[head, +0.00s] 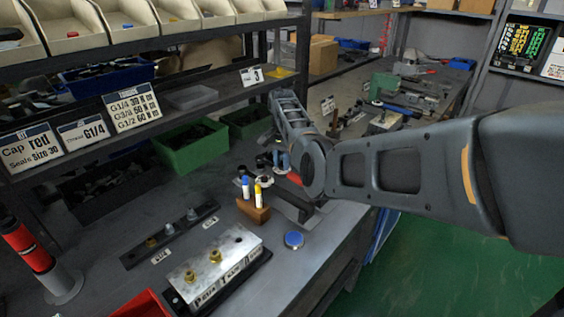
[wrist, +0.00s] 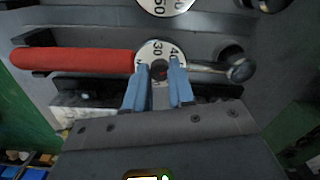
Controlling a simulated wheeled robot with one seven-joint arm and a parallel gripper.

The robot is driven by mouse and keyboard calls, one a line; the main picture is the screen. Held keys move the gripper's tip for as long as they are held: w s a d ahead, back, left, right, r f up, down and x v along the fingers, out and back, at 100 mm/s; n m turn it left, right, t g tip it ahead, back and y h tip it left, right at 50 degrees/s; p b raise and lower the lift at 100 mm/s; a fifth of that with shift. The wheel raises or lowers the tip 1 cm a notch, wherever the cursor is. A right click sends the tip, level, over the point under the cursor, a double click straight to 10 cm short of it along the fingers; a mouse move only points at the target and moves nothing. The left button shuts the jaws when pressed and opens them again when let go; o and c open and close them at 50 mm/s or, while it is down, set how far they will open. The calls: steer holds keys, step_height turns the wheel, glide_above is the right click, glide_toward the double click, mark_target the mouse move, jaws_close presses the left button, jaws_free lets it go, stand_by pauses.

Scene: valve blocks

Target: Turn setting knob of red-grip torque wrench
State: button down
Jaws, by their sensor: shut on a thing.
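The red-grip torque wrench (wrist: 75,60) lies across the wrist view, its red grip to the left and its metal head to the right. A round white dial (wrist: 150,50) with black numbers, 30 and 40 among them, sits at its middle. My gripper (wrist: 160,75) has its two blue fingers at the dial's centre, one on each side of the small dark setting knob (wrist: 158,70), and is shut on it. The fingers hide part of the dial. In the head view my gripper (head: 282,160) is over the bench's back part, and my arm hides much of the wrench.
Another white dial (wrist: 165,4) shows at the wrist view's top edge. A green bin (head: 192,150) is to the left.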

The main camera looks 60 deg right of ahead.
steer(key=shift+m, duration=2.2)
steer(key=c, duration=0.9)
jaws_free()
steer(key=shift+c, duration=0.2)
steer(key=shift+s, duration=0.1)
